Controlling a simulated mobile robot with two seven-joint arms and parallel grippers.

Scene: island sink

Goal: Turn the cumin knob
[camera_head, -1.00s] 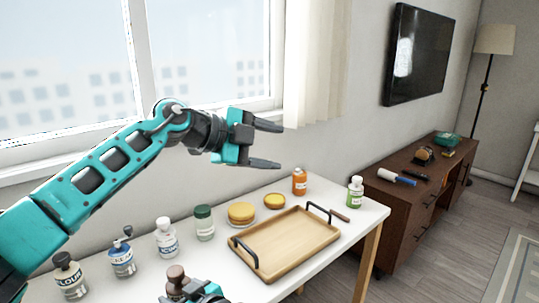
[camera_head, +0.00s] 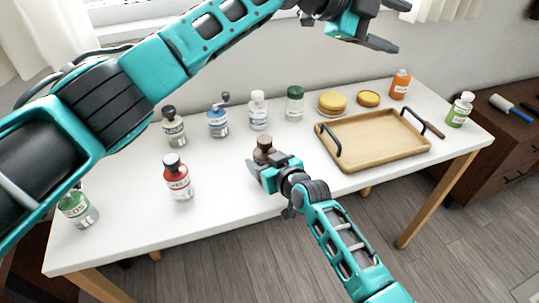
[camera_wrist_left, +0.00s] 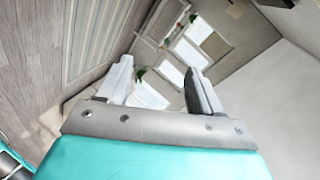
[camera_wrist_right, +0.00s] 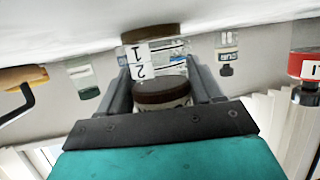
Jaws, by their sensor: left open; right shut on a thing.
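In the right wrist view this brown cap (camera_wrist_right: 160,92) is between the fingers, with a "1" and "2" label (camera_wrist_right: 140,60) and a brown base showing upside down. I cannot read the word cumin on it. A blue jar with a crank knob (camera_head: 218,120) stands behind, to the left; its label is too small to read. My left gripper (camera_head: 392,24) is open and empty, high above the table's back, and also shows in its wrist view (camera_wrist_left: 160,85).
A tray with black handles (camera_head: 380,150) is right of my right gripper. A red jar (camera_head: 177,180), a green jar (camera_head: 76,208) and a black-capped jar (camera_head: 174,128) are left. White (camera_head: 258,112), green-capped (camera_head: 295,105) and orange (camera_head: 400,85) bottles line the back.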

